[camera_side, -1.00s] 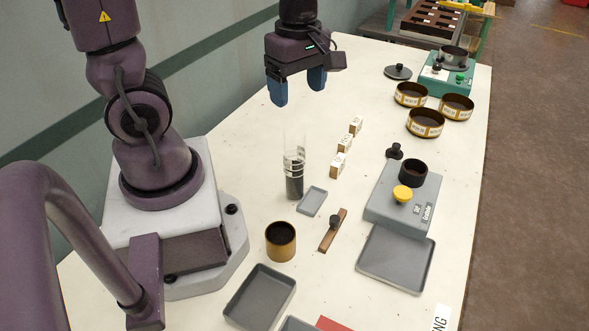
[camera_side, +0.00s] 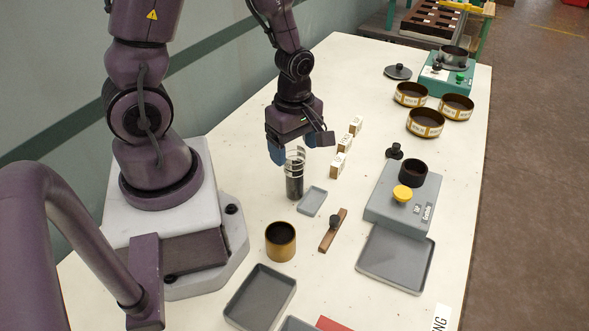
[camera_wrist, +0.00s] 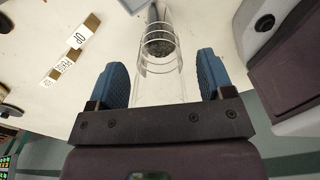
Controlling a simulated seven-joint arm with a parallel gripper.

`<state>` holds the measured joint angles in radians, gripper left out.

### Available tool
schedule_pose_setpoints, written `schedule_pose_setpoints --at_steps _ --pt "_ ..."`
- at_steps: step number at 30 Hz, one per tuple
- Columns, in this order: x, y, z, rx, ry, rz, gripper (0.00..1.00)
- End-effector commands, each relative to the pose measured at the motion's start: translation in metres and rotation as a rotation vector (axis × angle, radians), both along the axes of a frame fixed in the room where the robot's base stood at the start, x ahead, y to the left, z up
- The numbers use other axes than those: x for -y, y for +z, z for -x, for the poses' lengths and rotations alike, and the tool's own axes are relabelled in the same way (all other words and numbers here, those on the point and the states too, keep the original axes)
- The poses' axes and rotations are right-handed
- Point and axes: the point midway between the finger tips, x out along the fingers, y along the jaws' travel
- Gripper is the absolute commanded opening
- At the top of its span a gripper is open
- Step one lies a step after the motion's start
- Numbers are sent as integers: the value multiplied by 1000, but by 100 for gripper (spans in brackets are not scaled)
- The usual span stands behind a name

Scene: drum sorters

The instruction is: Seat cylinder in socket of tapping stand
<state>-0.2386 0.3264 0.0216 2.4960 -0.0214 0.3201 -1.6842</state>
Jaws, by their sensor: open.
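The clear cylinder (camera_side: 294,182) with dark granular fill stands upright on the table in the side view. In the wrist view the cylinder (camera_wrist: 160,45) lies between the two blue fingers, with clear gaps at both sides. My gripper (camera_side: 291,153) is open around its upper part, fingers pointing down; the wrist view shows the fingertips (camera_wrist: 160,62) apart. The tapping stand (camera_side: 385,206) is a grey box to the right, with an empty-looking dark round socket (camera_side: 413,170) and a yellow knob (camera_side: 402,193).
Small labelled blocks (camera_side: 338,166) stand in a row just right of the cylinder. A small grey tray (camera_side: 312,201), a brush-like wooden piece (camera_side: 333,230) and a brown cup (camera_side: 281,240) are nearer the front. A larger grey tray (camera_side: 396,258) lies before the stand.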

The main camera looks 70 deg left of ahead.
Motion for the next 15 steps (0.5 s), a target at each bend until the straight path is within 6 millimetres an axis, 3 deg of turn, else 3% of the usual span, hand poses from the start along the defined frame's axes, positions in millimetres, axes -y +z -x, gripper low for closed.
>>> schedule_pose_setpoints --at_steps 7,15 --pt "0 -2 0 1 0 0 74" --pt "0 -1 0 1 0 0 14"
